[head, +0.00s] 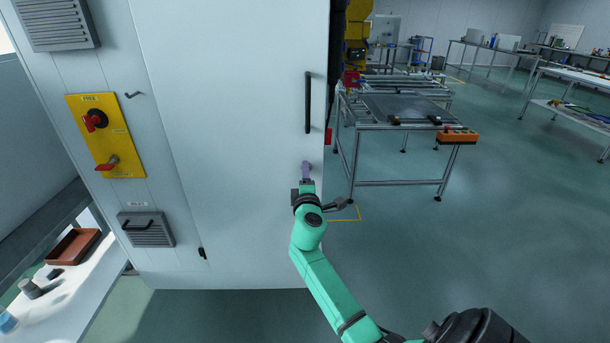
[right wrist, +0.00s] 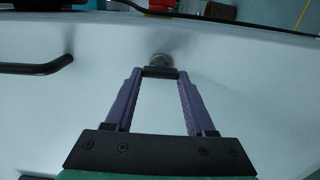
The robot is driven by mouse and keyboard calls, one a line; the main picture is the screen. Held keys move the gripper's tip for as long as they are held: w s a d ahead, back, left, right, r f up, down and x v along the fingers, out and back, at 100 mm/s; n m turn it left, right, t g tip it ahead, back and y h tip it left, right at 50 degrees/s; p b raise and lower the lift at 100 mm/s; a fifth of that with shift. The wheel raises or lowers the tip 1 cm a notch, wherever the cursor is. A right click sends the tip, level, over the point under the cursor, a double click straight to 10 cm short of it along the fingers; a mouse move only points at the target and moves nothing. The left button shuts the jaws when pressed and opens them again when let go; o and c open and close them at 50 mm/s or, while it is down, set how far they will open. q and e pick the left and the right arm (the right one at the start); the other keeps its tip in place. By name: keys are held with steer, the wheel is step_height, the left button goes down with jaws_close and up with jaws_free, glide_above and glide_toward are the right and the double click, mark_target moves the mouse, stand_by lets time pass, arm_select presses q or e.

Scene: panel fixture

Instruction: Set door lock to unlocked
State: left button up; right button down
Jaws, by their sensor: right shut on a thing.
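The door lock (right wrist: 160,61) shows in the right wrist view as a small round metal piece on the white cabinet door (head: 235,150), with a dark flat part in front of it. My right gripper (right wrist: 160,74) has its two purple fingers closed on this dark part from both sides. In the head view my right gripper (head: 306,166) is at the door's right edge, below the black vertical handle (head: 308,102), and it hides the lock. I cannot read the lock's setting. My left gripper is not in view.
A yellow panel (head: 112,143) with red switches and a vent (head: 146,230) are at the cabinet's left. The black handle also shows in the right wrist view (right wrist: 35,68). A metal-frame table (head: 400,183) stands behind to the right. Floor at right is clear.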

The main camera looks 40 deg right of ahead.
steer(key=shift+d+r, duration=0.2)
steer(key=shift+r, duration=0.05)
steer(key=shift+c, duration=1.4)
jaws_free()
steer(key=shift+o, duration=0.2)
steer(key=shift+d+f, duration=0.1)
steer(key=shift+f, duration=0.1)
steer(key=b+v, duration=0.1)
steer(key=v, duration=1.3)
steer(key=shift+s+a+b, duration=0.2)
steer(key=shift+a+b, duration=0.05)
steer(key=shift+b, duration=0.05)
